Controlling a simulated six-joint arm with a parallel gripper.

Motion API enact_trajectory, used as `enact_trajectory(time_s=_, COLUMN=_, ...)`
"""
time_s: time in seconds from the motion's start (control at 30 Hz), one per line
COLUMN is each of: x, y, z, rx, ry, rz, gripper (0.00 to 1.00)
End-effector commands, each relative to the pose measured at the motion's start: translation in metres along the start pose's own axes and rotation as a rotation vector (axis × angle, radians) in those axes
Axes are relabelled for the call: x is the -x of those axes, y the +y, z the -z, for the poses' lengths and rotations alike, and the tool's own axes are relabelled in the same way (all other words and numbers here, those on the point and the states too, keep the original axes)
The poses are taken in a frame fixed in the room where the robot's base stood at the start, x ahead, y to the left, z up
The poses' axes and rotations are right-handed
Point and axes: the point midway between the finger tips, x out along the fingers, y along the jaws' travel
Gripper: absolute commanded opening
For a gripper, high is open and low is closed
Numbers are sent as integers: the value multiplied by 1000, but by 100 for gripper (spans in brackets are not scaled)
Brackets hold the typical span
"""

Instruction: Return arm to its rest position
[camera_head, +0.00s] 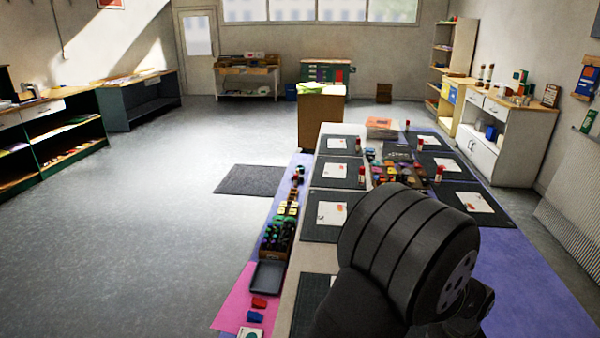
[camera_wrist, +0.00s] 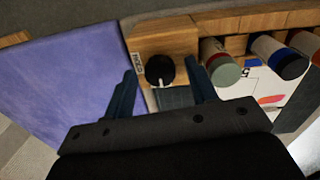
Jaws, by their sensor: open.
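In the wrist view my gripper (camera_wrist: 165,82) is open, its two dark blue fingers spread apart with nothing held between them. Beyond and between the fingertips lies a wooden block with a round black knob (camera_wrist: 160,70) and a small label. I cannot tell how far the fingers are from it. In the head view my dark arm (camera_head: 405,250) hangs over the near right part of the long collage table (camera_head: 299,270). It hides part of the tabletop, and the fingers cannot be made out there.
Purple cloth (camera_wrist: 70,80) lies at left. Dark mats (camera_head: 335,172) with papers, small red-capped bottles and a bin of coloured pieces (camera_head: 393,170) cover the table. Open floor (camera_head: 150,220) lies left.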

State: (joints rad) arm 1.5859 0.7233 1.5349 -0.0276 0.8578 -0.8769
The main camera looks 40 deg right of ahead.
Motion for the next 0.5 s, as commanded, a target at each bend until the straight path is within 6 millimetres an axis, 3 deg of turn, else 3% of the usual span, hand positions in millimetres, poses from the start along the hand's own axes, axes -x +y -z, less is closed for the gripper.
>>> enact_trajectory(time_s=0.5, x=1, y=0, z=1, rx=-420, ry=-13, rz=0, gripper=52)
